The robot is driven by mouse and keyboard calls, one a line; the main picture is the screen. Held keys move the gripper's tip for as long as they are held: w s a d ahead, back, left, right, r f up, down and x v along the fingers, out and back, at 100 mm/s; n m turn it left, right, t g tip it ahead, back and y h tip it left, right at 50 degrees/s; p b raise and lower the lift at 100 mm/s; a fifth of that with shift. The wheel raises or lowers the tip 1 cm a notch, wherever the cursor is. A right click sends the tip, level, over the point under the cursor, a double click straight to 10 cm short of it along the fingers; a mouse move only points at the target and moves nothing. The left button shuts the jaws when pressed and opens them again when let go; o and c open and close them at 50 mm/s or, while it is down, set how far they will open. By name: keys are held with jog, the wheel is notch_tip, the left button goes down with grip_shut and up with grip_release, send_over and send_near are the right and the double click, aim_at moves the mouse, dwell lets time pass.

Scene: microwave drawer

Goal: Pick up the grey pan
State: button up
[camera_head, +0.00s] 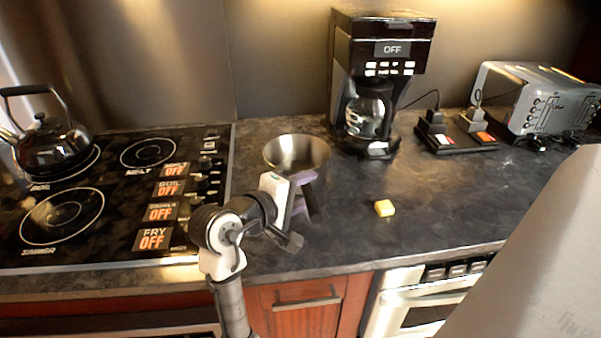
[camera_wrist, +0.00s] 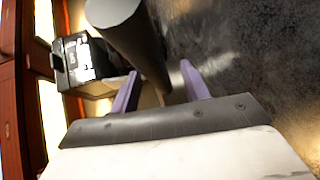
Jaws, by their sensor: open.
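The grey pan (camera_head: 297,152) is a round metal vessel on the dark counter, just right of the stove. Its lower front is partly hidden by my arm and gripper. My gripper (camera_head: 303,193), with purple fingers, is open at the near side of the pan, beside a dark handle (camera_head: 312,203). In the wrist view, a dark grey cylindrical handle (camera_wrist: 135,40) runs from the upper left toward the gap between my open fingers (camera_wrist: 160,88). I cannot tell whether either finger touches it.
A black stove (camera_head: 100,195) with a kettle (camera_head: 45,140) is at left. A coffee maker (camera_head: 378,75) stands behind right, and a toaster (camera_head: 535,98) is farther right. A drawer front (camera_head: 300,310) is below the edge.

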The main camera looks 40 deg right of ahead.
jog(key=shift+x, duration=0.75)
grip_shut()
jog(key=shift+r, duration=0.1)
jog(key=shift+w+r, duration=0.1)
jog(key=shift+r, duration=0.05)
